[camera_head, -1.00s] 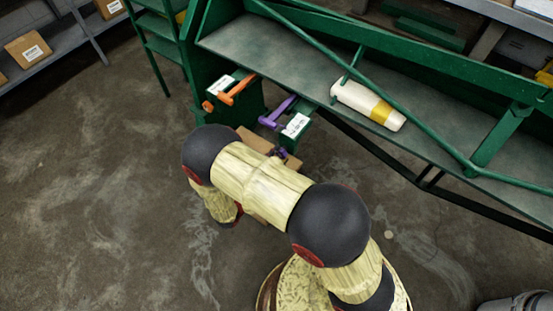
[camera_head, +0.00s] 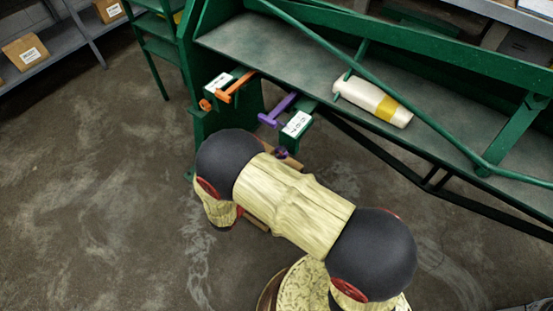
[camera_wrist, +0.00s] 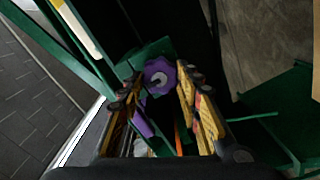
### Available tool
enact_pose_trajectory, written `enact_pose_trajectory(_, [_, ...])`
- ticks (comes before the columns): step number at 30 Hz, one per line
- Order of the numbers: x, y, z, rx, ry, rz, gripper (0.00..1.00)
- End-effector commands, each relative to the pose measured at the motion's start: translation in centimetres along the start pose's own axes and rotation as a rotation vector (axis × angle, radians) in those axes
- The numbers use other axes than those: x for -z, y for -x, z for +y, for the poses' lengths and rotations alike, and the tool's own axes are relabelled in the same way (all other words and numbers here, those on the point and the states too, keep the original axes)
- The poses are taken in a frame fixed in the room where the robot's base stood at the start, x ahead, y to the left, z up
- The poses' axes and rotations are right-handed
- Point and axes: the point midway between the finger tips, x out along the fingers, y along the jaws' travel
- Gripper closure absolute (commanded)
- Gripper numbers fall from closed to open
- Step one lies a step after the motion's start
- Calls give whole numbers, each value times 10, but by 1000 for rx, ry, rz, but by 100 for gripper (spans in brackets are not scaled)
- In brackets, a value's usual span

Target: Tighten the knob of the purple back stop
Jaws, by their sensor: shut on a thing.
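The purple back stop (camera_head: 279,109) sits at the front edge of the green machine, beside a white label. Its purple lobed knob (camera_head: 282,152) shows below it, partly hidden by my arm. In the wrist view the knob (camera_wrist: 160,74) faces the camera between my fingertips, and a purple part (camera_wrist: 143,122) shows lower down. My gripper (camera_wrist: 160,82) is shut on the knob, with one finger on each side. In the head view my arm hides most of the gripper.
An orange back stop (camera_head: 235,86) with an orange knob (camera_head: 206,105) is just left of the purple one. A white bottle with a yellow band (camera_head: 372,102) lies on the green bench (camera_head: 290,60). Shelves with boxes (camera_head: 25,50) stand at the far left. The concrete floor at left is clear.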

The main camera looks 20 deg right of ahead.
Motion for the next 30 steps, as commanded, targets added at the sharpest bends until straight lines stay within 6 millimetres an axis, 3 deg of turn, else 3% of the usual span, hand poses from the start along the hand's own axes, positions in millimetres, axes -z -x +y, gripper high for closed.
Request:
enact_pose_trajectory(23, [-3,0,-2,5,-95,-3,91])
enact_pose_trajectory(24, [-3,0,-2,5,-95,-3,64])
enact_pose_trajectory(30, [-2,0,-1,3,-96,-2,53])
